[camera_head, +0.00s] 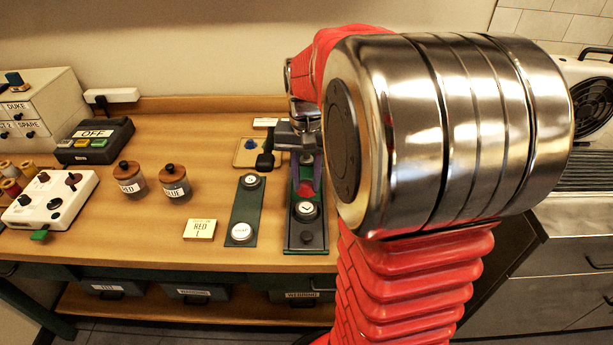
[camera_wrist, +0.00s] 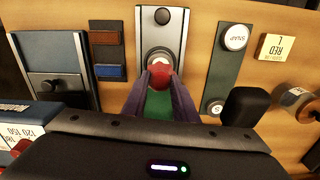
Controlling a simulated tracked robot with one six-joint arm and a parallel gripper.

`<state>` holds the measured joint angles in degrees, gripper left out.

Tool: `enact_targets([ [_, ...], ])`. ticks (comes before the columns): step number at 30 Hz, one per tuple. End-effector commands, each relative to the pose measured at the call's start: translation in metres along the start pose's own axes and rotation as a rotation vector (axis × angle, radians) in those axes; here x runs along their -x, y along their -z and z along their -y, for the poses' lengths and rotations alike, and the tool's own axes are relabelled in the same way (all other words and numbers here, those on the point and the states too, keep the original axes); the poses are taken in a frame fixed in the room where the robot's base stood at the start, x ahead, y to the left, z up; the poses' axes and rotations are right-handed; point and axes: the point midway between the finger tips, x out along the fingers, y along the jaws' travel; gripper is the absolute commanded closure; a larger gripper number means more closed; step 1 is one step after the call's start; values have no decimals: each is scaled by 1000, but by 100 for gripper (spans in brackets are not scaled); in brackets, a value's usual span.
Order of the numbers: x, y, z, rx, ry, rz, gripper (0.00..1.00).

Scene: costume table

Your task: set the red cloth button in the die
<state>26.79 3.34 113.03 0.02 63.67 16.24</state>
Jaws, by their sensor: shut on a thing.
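The red cloth button (camera_wrist: 161,70) is held between the two purple fingertips of my gripper (camera_wrist: 160,78), which is shut on it. In the head view the button (camera_head: 306,189) shows as a small red spot at the tip of my gripper (camera_head: 308,184). The die (camera_head: 306,210) is a round piece with a pale face and dark mark on a grey and green base. It lies just in front of the button. In the wrist view the die's pale ring (camera_wrist: 151,54) shows partly behind the button. I cannot tell whether the button touches it.
A green strip (camera_head: 245,209) with round pieces, one marked SNAP, lies left of the die. Farther left are a RED card (camera_head: 199,229), two labelled jars (camera_head: 174,182) and a black box marked OFF (camera_head: 95,140). A yellowish tray (camera_head: 247,154) with a blue piece lies behind.

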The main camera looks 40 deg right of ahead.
Motion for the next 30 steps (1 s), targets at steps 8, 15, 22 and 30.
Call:
enact_targets([
  [8,-20,-1,2,5,0,1,95],
  [15,-40,-1,2,6,-1,2,95],
  [22,-52,-1,2,6,0,0,95],
  [30,-54,-1,3,7,0,-1,95],
])
